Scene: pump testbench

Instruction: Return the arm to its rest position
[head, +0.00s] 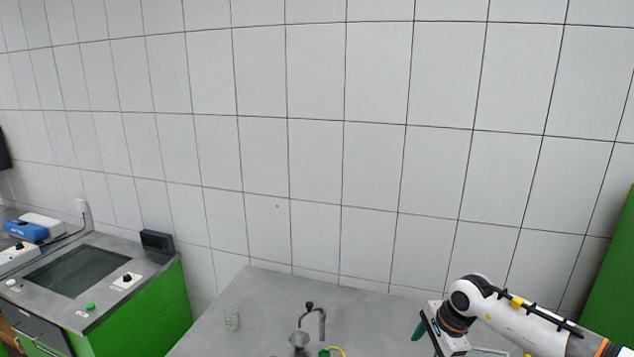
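My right arm comes in from the right edge at the lower right, white with black joints. My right gripper (424,332) is at the lower end of this arm, above the grey worktop (265,292). A teal piece shows at its left side; I cannot tell whether it is a fingertip or a held thing. The frame's bottom edge cuts off part of the gripper, so its opening is unclear. My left gripper is not in view.
A green bench (140,318) with a dark panel stands left. A tiled wall (315,160) closes the back.

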